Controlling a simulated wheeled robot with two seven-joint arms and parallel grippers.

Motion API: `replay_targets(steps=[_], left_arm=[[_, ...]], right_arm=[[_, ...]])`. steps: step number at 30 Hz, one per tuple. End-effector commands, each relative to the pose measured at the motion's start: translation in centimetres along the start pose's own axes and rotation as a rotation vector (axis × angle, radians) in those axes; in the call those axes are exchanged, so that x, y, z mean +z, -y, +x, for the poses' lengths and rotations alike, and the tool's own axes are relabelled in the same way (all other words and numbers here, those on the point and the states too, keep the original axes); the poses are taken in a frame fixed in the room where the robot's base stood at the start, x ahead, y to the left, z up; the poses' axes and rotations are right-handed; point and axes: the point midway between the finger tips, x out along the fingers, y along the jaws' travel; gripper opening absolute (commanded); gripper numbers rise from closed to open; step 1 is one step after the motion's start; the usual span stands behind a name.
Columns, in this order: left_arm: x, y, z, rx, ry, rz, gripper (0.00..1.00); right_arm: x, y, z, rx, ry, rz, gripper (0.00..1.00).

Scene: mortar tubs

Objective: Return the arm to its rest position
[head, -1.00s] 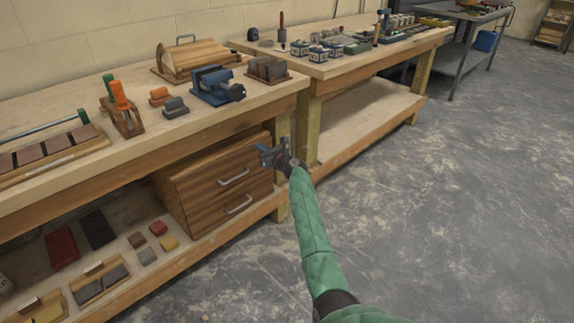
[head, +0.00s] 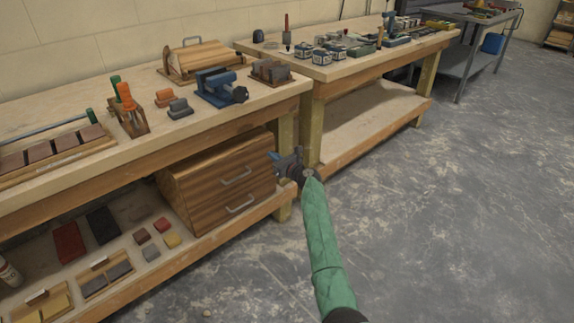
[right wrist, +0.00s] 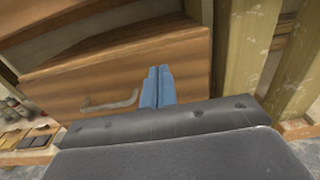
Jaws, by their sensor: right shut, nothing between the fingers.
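My right arm, in a green sleeve, reaches in from the bottom of the head view. My right gripper (head: 274,156) is in front of the bench leg, just right of the wooden drawer box (head: 215,185). Its blue fingers show together in the right wrist view (right wrist: 157,86), shut with nothing between them. Behind them in that view is a drawer front (right wrist: 100,85) with a metal handle. My left gripper is not in view.
The near workbench (head: 180,125) holds a blue vise (head: 218,86), an orange-handled tool (head: 124,95) and sanding blocks. Its lower shelf carries small coloured blocks and trays. A second bench (head: 350,62) stands behind to the right. The grey floor (head: 430,220) at right is open.

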Motion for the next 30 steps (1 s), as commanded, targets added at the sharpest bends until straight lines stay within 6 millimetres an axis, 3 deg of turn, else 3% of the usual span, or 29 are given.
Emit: replay_targets(steps=[6,12,23,30], left_arm=[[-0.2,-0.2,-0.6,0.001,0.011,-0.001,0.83],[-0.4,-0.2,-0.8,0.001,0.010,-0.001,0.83],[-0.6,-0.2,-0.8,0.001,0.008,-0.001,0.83],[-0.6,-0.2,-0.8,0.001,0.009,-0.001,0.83]], right_arm=[[0.1,0.0,-4.0,-0.002,0.000,-0.001,0.00],[0.0,0.1,-6.4,-0.001,-0.001,0.000,0.00],[0.0,0.1,-7.3,-0.001,0.000,-0.062,0.00],[-0.4,0.6,-7.3,-0.022,-0.026,-0.466,0.00]])
